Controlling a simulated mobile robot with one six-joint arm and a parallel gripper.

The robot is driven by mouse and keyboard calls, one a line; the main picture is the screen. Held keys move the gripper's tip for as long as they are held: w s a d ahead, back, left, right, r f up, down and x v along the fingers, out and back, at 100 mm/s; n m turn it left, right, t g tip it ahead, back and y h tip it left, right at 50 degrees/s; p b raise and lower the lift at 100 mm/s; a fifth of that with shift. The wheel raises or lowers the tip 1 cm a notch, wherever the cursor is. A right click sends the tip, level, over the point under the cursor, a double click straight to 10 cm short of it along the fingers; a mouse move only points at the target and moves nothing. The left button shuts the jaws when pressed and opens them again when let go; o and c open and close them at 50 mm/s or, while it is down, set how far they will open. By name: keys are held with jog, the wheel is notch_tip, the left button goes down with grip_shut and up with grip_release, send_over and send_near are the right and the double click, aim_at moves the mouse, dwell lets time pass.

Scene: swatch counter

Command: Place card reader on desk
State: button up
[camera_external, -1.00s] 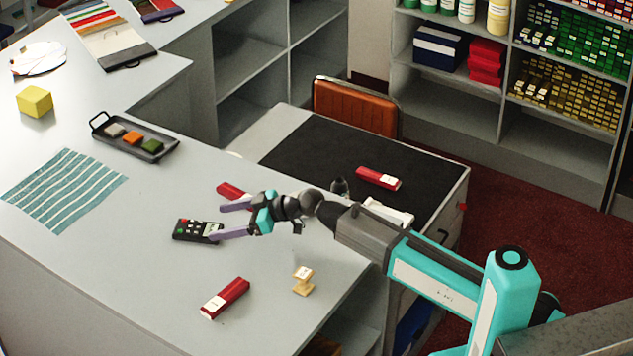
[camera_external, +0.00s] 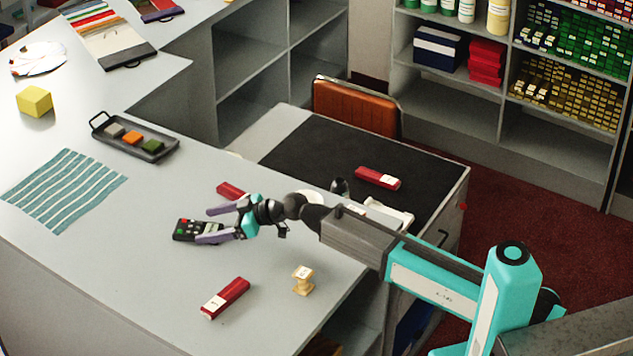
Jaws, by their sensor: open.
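The card reader (camera_external: 186,230) is a dark handheld device with a keypad and a red key. It lies on the grey counter (camera_external: 130,270). My gripper (camera_external: 202,225) is open, its two purple fingers pointing left at the card reader. The nearer finger overlaps the reader's right end in this view, and I cannot tell whether they touch. Part of the reader is hidden behind that finger. The desk (camera_external: 300,145), with a black top, stands behind my arm to the right.
A red-and-white box (camera_external: 225,298) and a small wooden stand (camera_external: 303,280) are on the counter in front. Another red box (camera_external: 230,191) lies behind my gripper. A red stapler-like item (camera_external: 378,178) lies on the desk. A tray (camera_external: 135,140) holds small colored blocks. An orange chair (camera_external: 355,108) stands behind the desk.

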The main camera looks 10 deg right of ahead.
aim_at(196, 227)
jog(key=shift+p+x, duration=0.7)
jog(key=shift+x, duration=1.45)
jog(key=shift+c, duration=0.2)
jog(key=c, duration=1.4)
jog(key=shift+r, duration=0.15)
jog(key=shift+c, duration=0.2)
jog(key=shift+r+b, duration=0.55)
jog(key=shift+r, duration=0.6)
jog(key=shift+s+d+r, duration=0.3)
jog(key=shift+d+r, duration=0.05)
jog(key=shift+r, duration=0.05)
jog(key=s+d+b, duration=0.1)
jog(key=s+d, duration=0.2)
jog(key=s+d+r+b, duration=0.1)
jog(key=s+d, duration=0.3)
jog(key=s+d+b, duration=0.2)
jog(key=s+d, duration=0.1)
jog(key=d, duration=0.1)
jog(key=shift+s+r, duration=0.2)
jog(key=shift+r, duration=0.05)
